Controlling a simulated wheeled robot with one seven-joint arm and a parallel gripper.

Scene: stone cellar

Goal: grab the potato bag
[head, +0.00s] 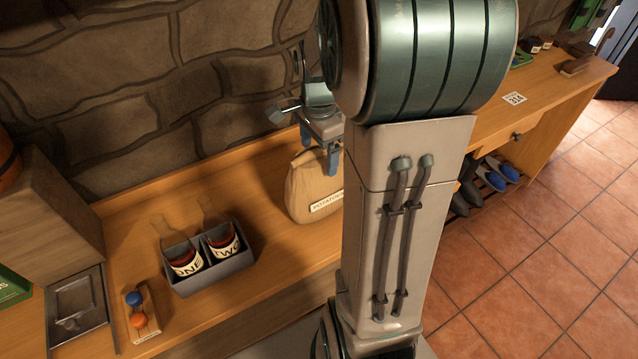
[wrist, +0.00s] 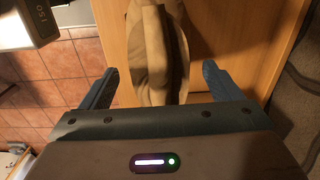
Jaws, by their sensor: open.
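The potato bag (head: 308,188) is a tan sack with a "POTATO" label, standing upright on the wooden counter. My arm hides its right side in the head view. My gripper (head: 319,152) is above the bag's top, pointing down. In the wrist view the bag (wrist: 158,50) lies between the two open blue fingers of my gripper (wrist: 158,85), with a gap on each side. The fingers look apart from the bag, and nothing is held.
A grey carrier (head: 213,275) with two bottles labelled ONE and TWO stands left of the bag on the counter (head: 135,225). A small wooden block with blue and orange balls (head: 138,312) sits farther left. The stone wall (head: 150,95) rises close behind.

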